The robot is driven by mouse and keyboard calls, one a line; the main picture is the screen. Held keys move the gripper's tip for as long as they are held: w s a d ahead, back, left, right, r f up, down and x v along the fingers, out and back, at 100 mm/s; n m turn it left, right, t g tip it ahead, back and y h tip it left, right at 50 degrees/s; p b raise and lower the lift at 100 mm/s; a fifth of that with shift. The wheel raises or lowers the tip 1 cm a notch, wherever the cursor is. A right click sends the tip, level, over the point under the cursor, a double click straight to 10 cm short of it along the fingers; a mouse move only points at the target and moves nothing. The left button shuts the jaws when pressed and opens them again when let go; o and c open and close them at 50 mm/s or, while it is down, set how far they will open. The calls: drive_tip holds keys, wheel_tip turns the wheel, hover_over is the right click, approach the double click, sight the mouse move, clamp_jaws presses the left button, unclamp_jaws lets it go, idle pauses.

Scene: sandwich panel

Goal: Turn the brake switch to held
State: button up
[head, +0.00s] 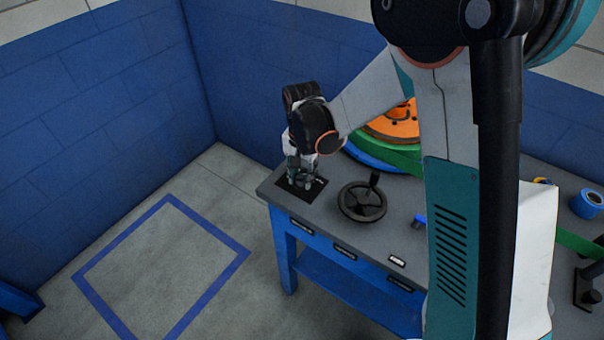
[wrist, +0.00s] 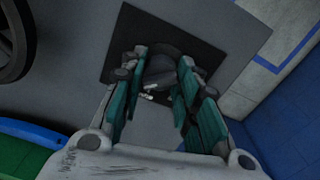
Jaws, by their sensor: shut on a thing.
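The brake switch (wrist: 165,72) is a dark rotary knob on a black square plate (wrist: 215,40) at the table's left corner. In the head view the plate (head: 318,188) shows under my gripper and the knob is mostly hidden. My gripper (head: 302,180) points down over the plate. In the wrist view my gripper (wrist: 160,85) has its teal fingers on both sides of the knob, shut on it. Small white marks show beside the knob, but I cannot read them or tell which setting it points to.
A black handwheel (head: 362,201) with an upright handle stands right of the switch. Behind it are stacked orange, green and blue discs (head: 393,126). A blue tape roll (head: 587,203) lies at the far right. The floor inside the blue outline (head: 160,270) is clear.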

sight(302, 174)
idle(0.3)
drive_tip(key=o, duration=1.1)
drive_tip(key=shift+r, duration=0.1)
wheel_tip(302, 174, up, 12)
drive_tip(key=shift+f, duration=0.1)
drive_tip(key=shift+s+d+r+n+t, duration=0.85)
drive_tip(key=shift+s+d+r+t, duration=0.5)
drive_tip(key=shift+s+d, duration=1.75)
drive_tip(key=shift+s+d+r+n+t, duration=1)
drive_tip(key=shift+s+d+r, duration=1)
drive_tip(key=shift+s, duration=1.8)
drive_tip(key=shift+s+d+r+n+t, duration=0.75)
drive_tip(key=shift+s+d+r+t, duration=0.45)
drive_tip(key=shift+s+d, duration=2.1)
